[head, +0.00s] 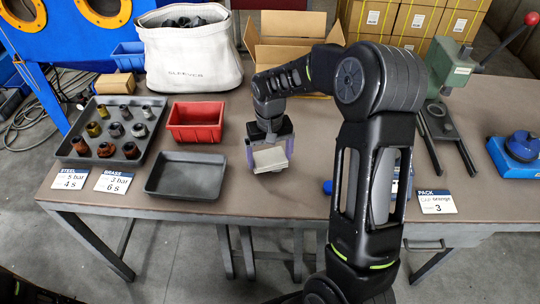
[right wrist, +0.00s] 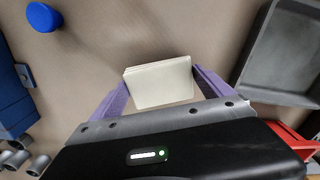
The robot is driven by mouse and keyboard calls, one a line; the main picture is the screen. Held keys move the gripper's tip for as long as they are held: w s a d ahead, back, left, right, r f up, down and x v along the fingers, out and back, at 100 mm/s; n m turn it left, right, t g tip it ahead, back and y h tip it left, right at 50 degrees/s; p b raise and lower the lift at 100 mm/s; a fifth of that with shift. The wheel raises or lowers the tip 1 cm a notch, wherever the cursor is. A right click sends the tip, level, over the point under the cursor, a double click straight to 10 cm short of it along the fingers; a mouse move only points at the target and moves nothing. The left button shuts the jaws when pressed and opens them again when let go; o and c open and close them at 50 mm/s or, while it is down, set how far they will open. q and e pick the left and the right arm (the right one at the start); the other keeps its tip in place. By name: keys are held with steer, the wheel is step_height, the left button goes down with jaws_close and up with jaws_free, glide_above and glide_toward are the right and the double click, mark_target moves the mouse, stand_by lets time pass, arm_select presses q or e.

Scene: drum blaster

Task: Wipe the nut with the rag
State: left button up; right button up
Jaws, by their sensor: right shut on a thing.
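My right gripper (head: 270,151) is shut on a folded cream rag (head: 270,159) above the middle of the table. In the right wrist view the rag (right wrist: 160,83) sits between the two purple fingers of the gripper (right wrist: 160,78). I cannot tell whether the rag touches the table. Several metal nuts or fittings, brass, dark and rusty brown, stand on a grey tray (head: 143,137) at the left, apart from the gripper. One brass nut (head: 93,129) is among them. My left gripper is not in view.
An empty dark tray (head: 186,175) and a red bin (head: 195,122) lie left of the gripper. An open cardboard box (head: 285,30) and a white bag (head: 190,55) stand behind. A green press (head: 447,66) stands right. A blue round piece (right wrist: 43,17) lies nearby.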

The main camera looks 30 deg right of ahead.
mark_target(284, 155)
steer(key=shift+s+d, duration=0.2)
steer(key=shift+d, duration=0.5)
steer(key=shift+s+d, duration=0.25)
steer(key=shift+d, duration=0.45)
steer(key=shift+s+d, duration=0.2)
steer(key=shift+d, duration=0.5)
steer(key=shift+a, duration=0.1)
steer(key=shift+w+a, duration=0.25)
steer(key=shift+a, duration=0.45)
steer(key=shift+w+a, duration=0.2)
steer(key=shift+a, duration=0.45)
steer(key=shift+w+a, duration=0.25)
steer(key=shift+a, duration=0.45)
steer(key=shift+d, duration=0.1)
steer(key=shift+s+d, duration=0.25)
steer(key=shift+d, duration=0.45)
steer(key=shift+s+d, duration=0.2)
steer(key=shift+d, duration=0.45)
steer(key=shift+s+d, duration=0.25)
steer(key=shift+d, duration=0.45)
